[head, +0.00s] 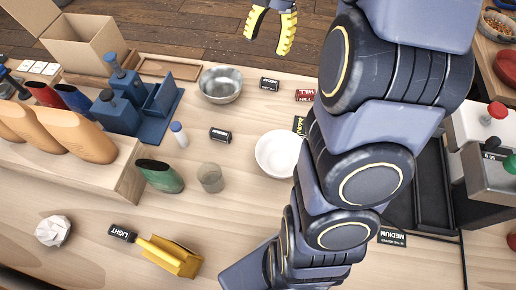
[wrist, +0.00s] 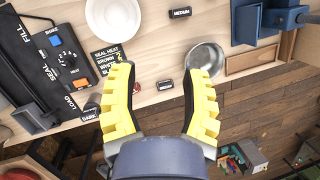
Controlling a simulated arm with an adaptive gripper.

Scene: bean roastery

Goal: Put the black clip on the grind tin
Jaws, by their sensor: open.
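My gripper (head: 267,44) is at the top of the head view, over the far table edge and the floor, with its yellow fingers spread. In the wrist view my gripper (wrist: 158,72) is open, with nothing held between the fingers. I cannot surely tell the black clip from several small black labelled pieces: one near the table middle (head: 220,134), one by the metal bowl (head: 270,84), and one by the yellow scoop (head: 122,233). The piece by the bowl also shows between my fingers in the wrist view (wrist: 165,84). I cannot surely identify the grind tin.
The metal bowl (head: 221,85), white bowl (head: 278,154), clear cup (head: 210,178) and dark green container (head: 160,176) stand around the table middle. A wooden shelf (head: 128,185) with orange-brown containers is at left. The yellow scoop (head: 172,256) lies in front. A black sealing machine (wrist: 50,60) is at right in the head view.

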